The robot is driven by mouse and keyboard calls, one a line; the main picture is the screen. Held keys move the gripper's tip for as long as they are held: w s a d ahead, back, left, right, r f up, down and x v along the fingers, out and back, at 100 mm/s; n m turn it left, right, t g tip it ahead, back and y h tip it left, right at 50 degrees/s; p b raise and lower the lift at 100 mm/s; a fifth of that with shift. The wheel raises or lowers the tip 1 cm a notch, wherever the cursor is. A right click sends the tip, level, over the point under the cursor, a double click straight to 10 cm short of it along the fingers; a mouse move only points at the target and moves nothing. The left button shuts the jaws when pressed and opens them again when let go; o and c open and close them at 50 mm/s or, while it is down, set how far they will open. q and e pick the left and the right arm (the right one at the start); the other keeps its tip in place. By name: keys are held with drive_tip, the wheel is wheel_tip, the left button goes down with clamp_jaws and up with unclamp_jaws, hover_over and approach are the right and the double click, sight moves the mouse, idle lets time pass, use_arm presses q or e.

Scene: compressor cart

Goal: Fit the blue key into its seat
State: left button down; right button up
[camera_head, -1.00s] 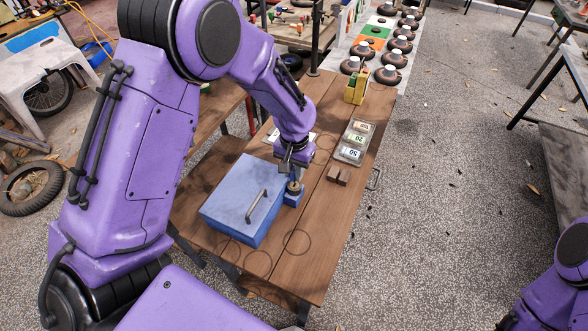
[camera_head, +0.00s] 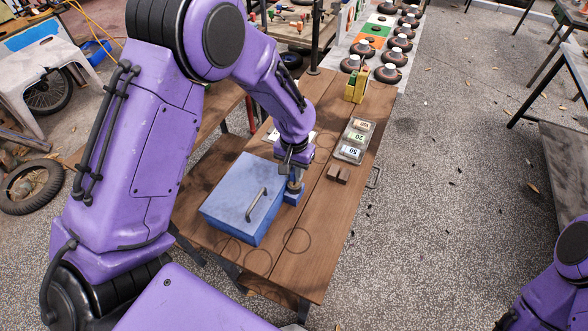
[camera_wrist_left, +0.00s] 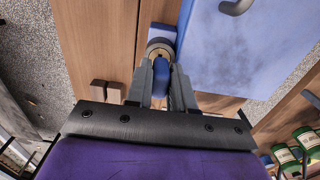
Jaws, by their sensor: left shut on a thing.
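My left gripper (camera_head: 294,176) points down beside the blue box on the wooden table. In the left wrist view the gripper (camera_wrist_left: 161,88) is shut on the blue key (camera_wrist_left: 161,72), which shows as a rounded blue piece between the fingers. Right under the key's end is a round metal seat (camera_wrist_left: 159,47) on a small blue block, which also shows in the head view (camera_head: 291,198). I cannot tell how deep the key sits in the seat, since the fingers hide it. My right gripper is out of view; only part of that arm shows at the lower right.
The blue box (camera_head: 235,205) with a grey handle stands close left of the seat. A brown notched block (camera_head: 338,175), a tray of numbered pieces (camera_head: 345,152) and a yellow-green holder (camera_head: 356,86) are on the table. The table's front right is clear.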

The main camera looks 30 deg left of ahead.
use_arm(q)
drive_tip(key=shift+f+b, duration=0.3)
drive_tip(key=shift+f, duration=0.75)
drive_tip(key=c, duration=0.9)
unclamp_jaws()
drive_tip(key=shift+d, duration=0.2)
drive_tip(key=shift+a, duration=0.1)
drive_tip(key=shift+a, duration=0.15)
